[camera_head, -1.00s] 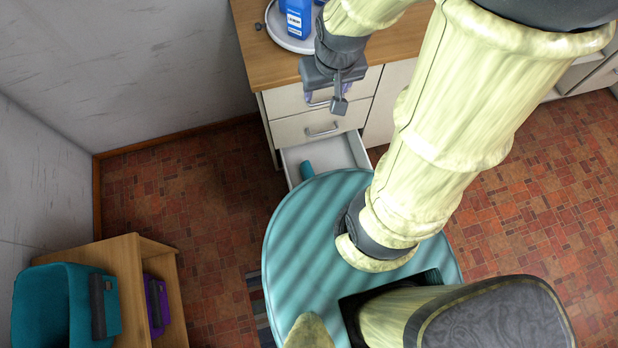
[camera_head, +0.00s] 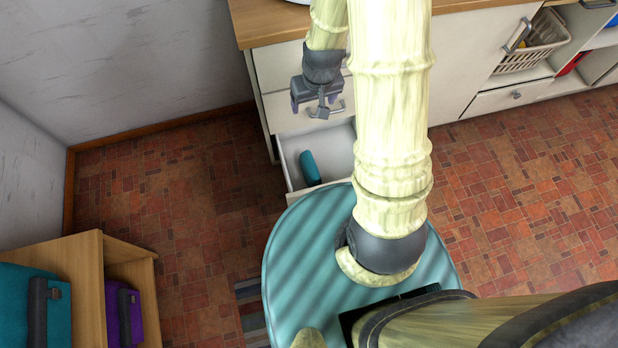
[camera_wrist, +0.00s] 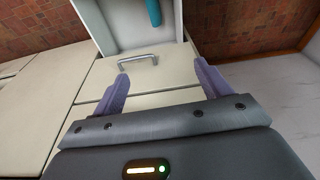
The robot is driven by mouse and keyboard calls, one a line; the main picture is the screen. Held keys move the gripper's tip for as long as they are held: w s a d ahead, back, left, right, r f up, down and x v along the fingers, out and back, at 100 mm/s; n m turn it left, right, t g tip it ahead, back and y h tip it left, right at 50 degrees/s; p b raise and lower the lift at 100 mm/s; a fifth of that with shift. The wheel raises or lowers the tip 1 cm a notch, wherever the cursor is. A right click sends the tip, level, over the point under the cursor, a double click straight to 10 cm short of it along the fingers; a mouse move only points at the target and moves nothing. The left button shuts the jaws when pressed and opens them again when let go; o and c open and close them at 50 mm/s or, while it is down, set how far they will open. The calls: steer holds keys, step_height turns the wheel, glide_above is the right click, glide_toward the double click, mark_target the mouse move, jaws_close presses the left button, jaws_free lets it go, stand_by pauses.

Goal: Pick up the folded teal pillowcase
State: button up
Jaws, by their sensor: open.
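The folded teal pillowcase (camera_head: 310,167) looks like a small teal roll. It lies in the open bottom drawer (camera_head: 289,164), towards the drawer's left side. My gripper (camera_head: 318,112) hangs in front of the closed upper drawers, above the open drawer and apart from the pillowcase. In the wrist view my gripper (camera_wrist: 160,80) shows two purple fingers spread wide with nothing between them. The pillowcase (camera_wrist: 153,12) shows at the top of that view, cut off by the frame edge, inside the pale open drawer (camera_wrist: 95,22).
A wooden counter (camera_head: 270,20) tops the drawers. A drawer handle (camera_wrist: 138,60) lies just beyond the fingers in the wrist view. A wooden shelf (camera_head: 90,250) with a teal case (camera_head: 20,310) and a purple case (camera_head: 120,315) stands at lower left.

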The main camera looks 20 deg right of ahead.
steer(key=b, duration=1.9)
glide_above(310, 166)
steer(key=s, duration=0.2)
step_height(310, 166, down, 35)
steer(key=shift+w+r+p, duration=0.1)
steer(key=shift+p, duration=0.25)
steer(key=f+b, duration=0.2)
steer(key=f, duration=0.2)
steer(key=w+f+b, duration=0.1)
steer(key=f+b, duration=0.1)
steer(key=f, duration=0.2)
steer(key=w+f+b, duration=0.1)
steer(key=f+b, duration=0.1)
steer(key=f, duration=0.2)
steer(key=f+b, duration=0.4)
steer(key=f, duration=0.1)
steer(key=shift+w+a+f+b, duration=0.1)
steer(key=shift+w+f+b, duration=0.05)
steer(key=shift+w+b, duration=0.15)
